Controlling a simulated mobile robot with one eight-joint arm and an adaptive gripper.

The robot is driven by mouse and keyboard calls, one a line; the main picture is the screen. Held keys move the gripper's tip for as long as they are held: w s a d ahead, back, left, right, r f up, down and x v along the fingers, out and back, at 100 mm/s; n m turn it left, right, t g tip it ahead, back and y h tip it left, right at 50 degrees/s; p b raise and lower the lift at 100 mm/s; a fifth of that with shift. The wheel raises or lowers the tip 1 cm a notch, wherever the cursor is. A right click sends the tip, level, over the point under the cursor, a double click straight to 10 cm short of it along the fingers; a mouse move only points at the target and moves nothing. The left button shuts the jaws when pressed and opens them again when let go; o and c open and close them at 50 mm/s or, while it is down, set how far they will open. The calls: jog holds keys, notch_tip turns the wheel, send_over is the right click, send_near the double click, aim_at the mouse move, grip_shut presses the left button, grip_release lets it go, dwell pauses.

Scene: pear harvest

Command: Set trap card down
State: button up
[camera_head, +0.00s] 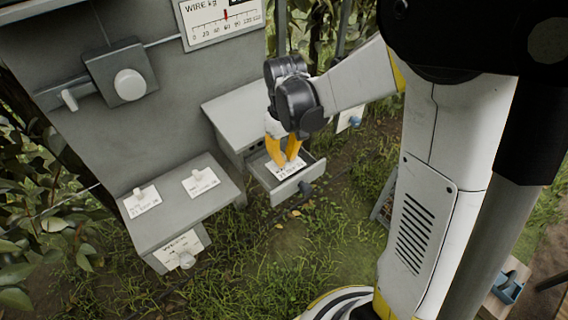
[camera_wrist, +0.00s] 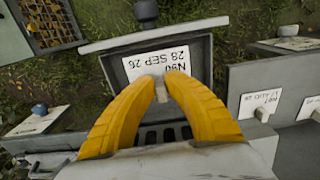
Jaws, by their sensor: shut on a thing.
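A white trap card (camera_head: 287,171) with black print, partly reading "28 SEP 26", is at the open grey drawer (camera_head: 290,193). In the wrist view the card (camera_wrist: 150,62) lies over the drawer interior, its print upside down. My gripper (camera_head: 284,157) has yellow fingers reaching down into the drawer. In the wrist view the fingertips of my gripper (camera_wrist: 161,84) close on the small pale tab of the card. The fingers hide part of the card's near edge. I cannot tell whether the card touches the drawer floor.
Two other tabbed cards, one (camera_head: 143,203) left and one (camera_head: 200,182) right, lie on the lower grey shelf (camera_head: 185,212). A third card (camera_head: 180,247) hangs on its front. A grey panel with a wire scale (camera_head: 222,20) stands behind. Grass surrounds the cabinet.

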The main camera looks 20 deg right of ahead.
jog(key=shift+f+b, duration=0.35)
jog(key=shift+f, duration=0.9)
jog(key=shift+f, duration=0.25)
jog(key=o, duration=0.7)
jog(key=shift+r, duration=0.1)
